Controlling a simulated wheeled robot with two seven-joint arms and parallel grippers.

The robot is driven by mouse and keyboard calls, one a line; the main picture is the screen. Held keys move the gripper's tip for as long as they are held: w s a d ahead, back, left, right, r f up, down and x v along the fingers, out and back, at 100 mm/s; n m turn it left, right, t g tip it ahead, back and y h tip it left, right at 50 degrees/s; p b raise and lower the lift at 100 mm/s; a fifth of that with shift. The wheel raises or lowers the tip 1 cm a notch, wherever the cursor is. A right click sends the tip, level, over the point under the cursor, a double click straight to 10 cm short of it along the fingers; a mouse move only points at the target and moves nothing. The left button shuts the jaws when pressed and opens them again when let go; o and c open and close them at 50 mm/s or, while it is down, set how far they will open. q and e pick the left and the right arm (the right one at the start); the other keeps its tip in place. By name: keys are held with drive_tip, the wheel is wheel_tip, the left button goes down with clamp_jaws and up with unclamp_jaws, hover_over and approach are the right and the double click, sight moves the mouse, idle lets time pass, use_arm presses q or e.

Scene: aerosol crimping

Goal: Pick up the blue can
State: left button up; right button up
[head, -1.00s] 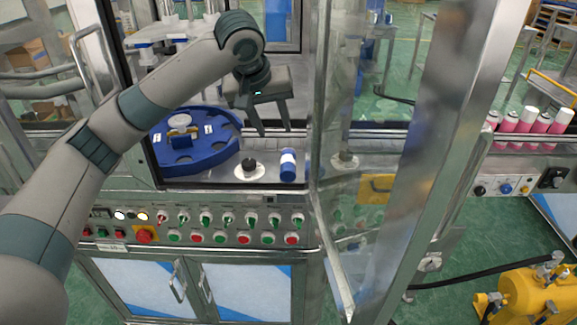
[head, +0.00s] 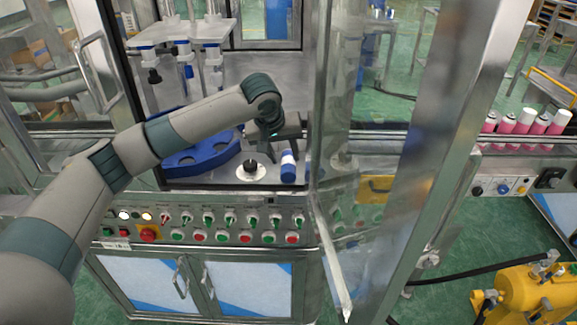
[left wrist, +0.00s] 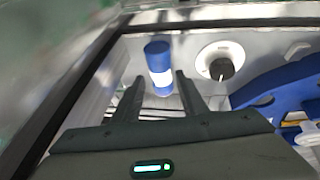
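The blue can (head: 288,170), with a white band, stands upright on the metal deck inside the machine, near its front edge. My left gripper (head: 284,157) is open just behind and above the can in the head view. In the left wrist view, the can (left wrist: 158,62) shows between and slightly beyond the two spread fingertips (left wrist: 160,78), with a gap on each side. Nothing is held. My right gripper is in neither view.
A black knob on a white disc (head: 251,170) stands left of the can. A blue rotary plate (head: 200,155) lies farther left. An open glass door (head: 365,190) is close on the right. Pink cans (head: 525,121) stand on the far right.

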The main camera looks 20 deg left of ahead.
sight(287, 161)
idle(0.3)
use_arm(q)
drive_tip(key=shift+w+f+p, duration=0.35)
drive_tip(key=shift+f+p, duration=0.15)
drive_tip(key=p+x, duration=0.1)
drive_tip(key=x, duration=0.2)
drive_tip(key=shift+w+a, duration=0.1)
drive_tip(key=shift+a, duration=0.05)
drive_tip(key=shift+w+f, duration=0.2)
drive_tip(key=shift+f, duration=0.25)
drive_tip(key=shift+p, duration=0.3)
drive_tip(key=shift+c, duration=0.5)
drive_tip(key=c, duration=0.6)
